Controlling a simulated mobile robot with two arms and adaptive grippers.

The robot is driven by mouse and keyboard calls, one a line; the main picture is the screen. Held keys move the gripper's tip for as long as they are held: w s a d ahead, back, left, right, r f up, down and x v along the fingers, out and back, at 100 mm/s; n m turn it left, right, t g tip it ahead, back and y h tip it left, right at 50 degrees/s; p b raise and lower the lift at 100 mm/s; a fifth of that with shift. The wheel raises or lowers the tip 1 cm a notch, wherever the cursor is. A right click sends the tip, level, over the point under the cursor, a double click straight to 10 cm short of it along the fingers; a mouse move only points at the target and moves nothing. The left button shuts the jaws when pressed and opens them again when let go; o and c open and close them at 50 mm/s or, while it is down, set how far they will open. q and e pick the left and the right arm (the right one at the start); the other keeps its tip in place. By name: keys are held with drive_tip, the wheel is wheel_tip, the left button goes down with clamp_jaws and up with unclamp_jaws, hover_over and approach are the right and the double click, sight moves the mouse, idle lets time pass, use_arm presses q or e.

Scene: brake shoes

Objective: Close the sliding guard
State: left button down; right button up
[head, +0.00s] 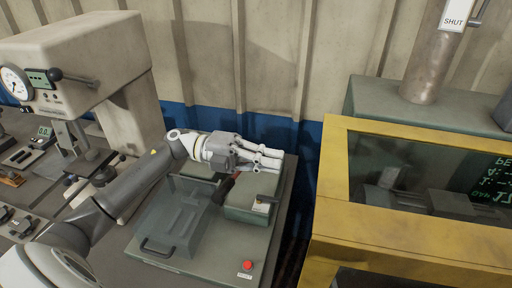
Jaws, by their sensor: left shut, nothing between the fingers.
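A see-through guard (168,222) with a dark handle (157,249) at its front sits on the left part of a small green bench machine (205,262). A green block (247,203) stands on the machine to the right of the guard. A dark part with a reddish end lies between guard and block, partly hidden. My left gripper (277,160) is shut and empty. It appears above the back of the green block, pointing right; I cannot tell whether it touches. My left forearm passes over the guard's back left side. My right gripper is out of view.
A red button (247,265) sits on the machine's front right. A yellow-framed enclosure (325,215) with a dark window stands to the right. A beige press with a dial (15,82) stands at left, with tools (22,157) near it. A ribbed wall closes the back.

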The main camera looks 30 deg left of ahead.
use_arm(q)
drive_tip(key=p+x, duration=0.3)
drive_tip(key=x, duration=0.4)
drive_tip(key=shift+w+d, duration=0.3)
drive_tip(key=shift+w, duration=0.05)
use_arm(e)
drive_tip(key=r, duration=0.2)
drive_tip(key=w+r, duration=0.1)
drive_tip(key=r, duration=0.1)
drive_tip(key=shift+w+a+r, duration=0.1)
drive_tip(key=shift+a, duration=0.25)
use_arm(q)
drive_tip(key=shift+d+f, duration=0.1)
drive_tip(key=shift+f, duration=0.05)
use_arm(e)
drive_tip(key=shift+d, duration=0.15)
